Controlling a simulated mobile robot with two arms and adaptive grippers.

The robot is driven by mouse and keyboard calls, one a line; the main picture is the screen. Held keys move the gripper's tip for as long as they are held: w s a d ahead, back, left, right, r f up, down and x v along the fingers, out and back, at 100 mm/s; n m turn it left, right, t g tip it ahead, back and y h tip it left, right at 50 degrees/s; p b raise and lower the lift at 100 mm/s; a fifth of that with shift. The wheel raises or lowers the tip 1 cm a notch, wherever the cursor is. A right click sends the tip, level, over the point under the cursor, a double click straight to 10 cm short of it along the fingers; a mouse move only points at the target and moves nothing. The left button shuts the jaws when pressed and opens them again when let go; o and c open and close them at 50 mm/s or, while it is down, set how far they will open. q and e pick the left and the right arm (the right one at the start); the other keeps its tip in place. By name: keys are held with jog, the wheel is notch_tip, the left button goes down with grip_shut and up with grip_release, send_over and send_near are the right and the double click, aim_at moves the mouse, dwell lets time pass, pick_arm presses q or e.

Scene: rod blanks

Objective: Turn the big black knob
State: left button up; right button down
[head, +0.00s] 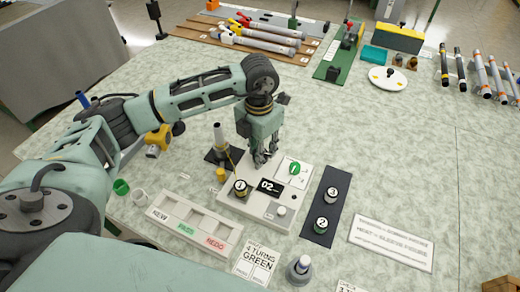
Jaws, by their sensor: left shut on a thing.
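A white control box (234,196) stands on the pale green table, with a black display (269,187) reading 02. My left gripper (262,157) points straight down at the back left of the box's top. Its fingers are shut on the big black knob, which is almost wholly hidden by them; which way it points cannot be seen. My right gripper is not in view.
A black-topped piece marked 1 (240,188) stands at the box's front left. Pieces 2 (321,225) and 3 (332,193) stand on a dark strip to the right. A white sorting tray (196,223) lies front left.

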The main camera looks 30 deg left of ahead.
pick_arm(q)
jog(key=shift+w+a+r, duration=0.25)
jog(key=shift+a+r, duration=0.05)
jog(key=shift+a, duration=0.05)
jog(key=o, duration=1)
jog(key=shift+s+a+f, duration=0.1)
jog(key=shift+d+f, duration=0.1)
jog(key=shift+d, duration=0.1)
notch_tip(320, 180, up, 12)
jog(key=shift+s, duration=0.1)
